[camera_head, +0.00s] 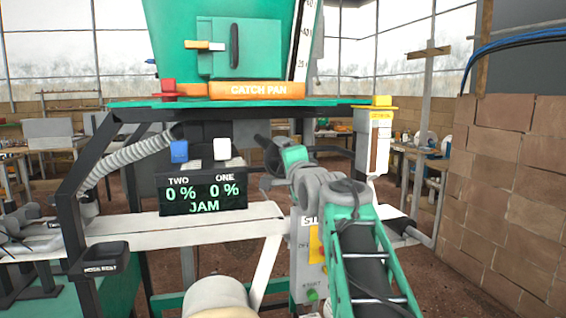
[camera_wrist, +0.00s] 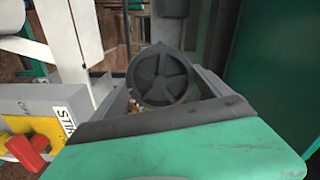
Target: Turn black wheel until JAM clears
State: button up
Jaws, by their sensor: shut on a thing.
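The black wheel (camera_wrist: 163,70), round with spokes, shows in the wrist view between the grey fingers of my gripper (camera_wrist: 168,86). My gripper is shut on it, one finger at each side. In the head view my arm reaches in from the lower right and ends beside the machine frame; the wheel cannot be clearly told from the dark parts there. The black display (camera_head: 203,190) reads TWO 0 %, ONE 0 % and JAM in green letters.
A green hopper with an orange CATCH PAN bar (camera_head: 257,90) stands above. A grey switch box with a red knob (camera_wrist: 28,150) is close to my gripper at the left. A white beam (camera_head: 130,226) crosses below the display. A block wall (camera_head: 510,190) stands at the right.

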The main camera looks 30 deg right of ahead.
jog(key=n+b, duration=0.3)
jog(key=n, duration=0.3)
jog(key=o, duration=1.2)
jog(key=b+v, duration=0.2)
jog(key=v, duration=0.2)
jog(key=shift+b, duration=0.35)
